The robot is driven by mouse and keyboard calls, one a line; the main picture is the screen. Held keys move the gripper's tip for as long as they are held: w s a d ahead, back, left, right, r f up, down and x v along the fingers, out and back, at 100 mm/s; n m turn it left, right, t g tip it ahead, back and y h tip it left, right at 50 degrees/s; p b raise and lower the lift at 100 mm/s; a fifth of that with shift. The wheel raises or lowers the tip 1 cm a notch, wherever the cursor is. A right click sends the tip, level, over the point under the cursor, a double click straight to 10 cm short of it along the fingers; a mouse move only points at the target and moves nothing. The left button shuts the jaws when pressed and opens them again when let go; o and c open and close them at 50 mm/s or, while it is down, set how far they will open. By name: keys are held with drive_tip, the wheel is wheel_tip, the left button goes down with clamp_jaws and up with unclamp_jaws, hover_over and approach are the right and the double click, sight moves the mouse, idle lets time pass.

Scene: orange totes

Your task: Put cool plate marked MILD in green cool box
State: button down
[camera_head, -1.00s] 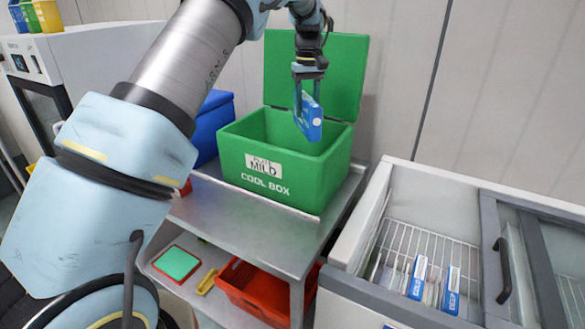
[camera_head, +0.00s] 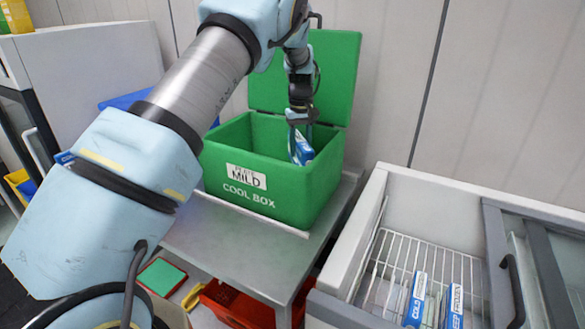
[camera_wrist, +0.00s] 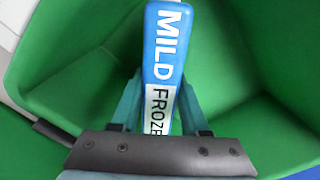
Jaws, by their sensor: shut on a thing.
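The green cool box (camera_head: 262,198) stands open on a metal table, its lid (camera_head: 335,80) raised at the back. A white label on its front reads MILD above the words COOL BOX. My gripper (camera_head: 300,135) is shut on a blue and white cool plate (camera_head: 303,150) and holds it in the mouth of the box. In the wrist view the plate (camera_wrist: 163,60) reads MILD and FROZE, with the rest hidden by my gripper (camera_wrist: 160,105). The green walls surround the plate there. I cannot tell whether it touches the box floor.
A white chest freezer (camera_head: 350,250) with a wire basket stands at the right, holding two more blue and white plates (camera_head: 416,300). A red crate (camera_head: 240,305) and a green-topped tray (camera_head: 162,278) lie under the metal table (camera_head: 240,250). A blue box is partly hidden behind my arm.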

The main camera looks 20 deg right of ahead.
sight(300, 139)
drive_tip(key=shift+f+p, duration=1)
drive_tip(key=shift+f, duration=2.05)
drive_tip(key=shift+f, duration=0.2)
drive_tip(key=shift+c, duration=2)
unclamp_jaws()
drive_tip(key=shift+r, duration=0.1)
wheel_tip(300, 139, up, 11)
drive_tip(key=b, duration=0.3)
drive_tip(key=shift+r, duration=0.15)
drive_tip(key=shift+r+b, duration=0.3)
drive_tip(key=shift+r, duration=0.15)
